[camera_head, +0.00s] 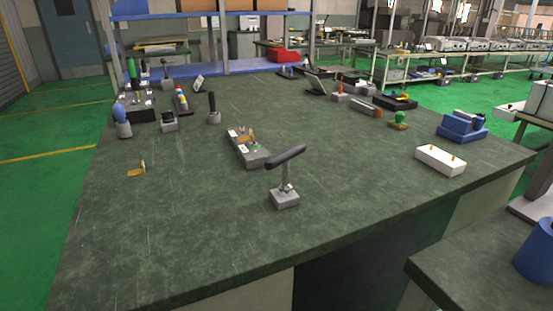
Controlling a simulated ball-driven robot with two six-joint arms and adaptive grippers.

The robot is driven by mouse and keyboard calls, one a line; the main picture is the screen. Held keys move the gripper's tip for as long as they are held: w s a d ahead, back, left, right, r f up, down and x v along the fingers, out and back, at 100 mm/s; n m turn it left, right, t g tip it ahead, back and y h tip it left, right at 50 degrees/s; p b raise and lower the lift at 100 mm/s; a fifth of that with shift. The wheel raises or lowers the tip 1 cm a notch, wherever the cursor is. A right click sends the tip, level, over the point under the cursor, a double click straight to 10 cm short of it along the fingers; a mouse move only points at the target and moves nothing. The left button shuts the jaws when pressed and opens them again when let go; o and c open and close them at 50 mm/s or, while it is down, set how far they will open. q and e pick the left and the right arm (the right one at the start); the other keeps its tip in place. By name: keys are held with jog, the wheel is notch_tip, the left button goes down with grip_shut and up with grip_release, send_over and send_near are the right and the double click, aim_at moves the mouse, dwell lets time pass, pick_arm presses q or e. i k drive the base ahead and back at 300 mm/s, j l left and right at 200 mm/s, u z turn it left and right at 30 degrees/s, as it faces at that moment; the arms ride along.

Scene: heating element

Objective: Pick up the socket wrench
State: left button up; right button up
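A tool with a dark, slanted crossbar handle on a metal shaft, which looks like the socket wrench (286,157), stands upright in a small grey block (285,199). The block is on the dark green tabletop (200,235) near the middle front. The tool's lower end is hidden in or behind the block. Neither of my grippers is in view.
Behind the wrench lies a grey fixture (252,155) with small parts. A small orange-yellow piece (137,170) lies at left. A white block (440,160) with brass pins and a blue holder (462,127) are at right. Several handled tools stand at the back. The front left is clear.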

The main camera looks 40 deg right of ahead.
aim_at(285, 188)
jog(key=z, duration=1.15)
